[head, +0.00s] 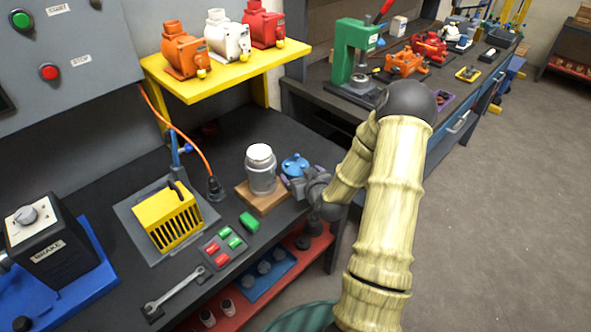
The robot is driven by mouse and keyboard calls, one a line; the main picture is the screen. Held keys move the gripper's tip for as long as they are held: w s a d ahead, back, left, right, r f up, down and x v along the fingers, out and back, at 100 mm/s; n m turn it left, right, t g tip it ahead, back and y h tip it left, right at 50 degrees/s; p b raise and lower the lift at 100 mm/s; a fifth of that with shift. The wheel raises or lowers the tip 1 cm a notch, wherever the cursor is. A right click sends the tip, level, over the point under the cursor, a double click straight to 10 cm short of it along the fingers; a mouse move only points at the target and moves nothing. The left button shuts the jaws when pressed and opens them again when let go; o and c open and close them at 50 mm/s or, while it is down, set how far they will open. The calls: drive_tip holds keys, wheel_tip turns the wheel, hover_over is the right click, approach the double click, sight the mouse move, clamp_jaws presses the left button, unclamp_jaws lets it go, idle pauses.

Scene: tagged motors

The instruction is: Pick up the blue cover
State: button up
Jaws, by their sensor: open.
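The blue cover (294,163) is a small round lid-like piece with a knob on top, at the right part of the dark workbench. It is just right of a grey metal cylinder (261,172) that stands on a wooden block (258,199). My gripper (291,178) is open, right at the near side of the blue cover. The grey gripper body and my arm come in from the right and hide part of the space beside the cover. I cannot tell whether the fingers touch the cover.
A yellow slotted housing (167,216) stands left on a grey plate. A green block (249,222), a button panel (222,246) and a wrench (174,293) lie in front. A yellow shelf (225,66) with orange, white and red motors overhangs the bench. A red lower shelf holds several parts.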

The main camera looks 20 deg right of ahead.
sight(297, 169)
drive_tip(key=shift+p+x, duration=0.7)
drive_tip(key=shift+x, duration=1.7)
drive_tip(key=shift+d, duration=0.1)
drive_tip(key=shift+r, duration=0.1)
drive_tip(key=c, duration=0.9)
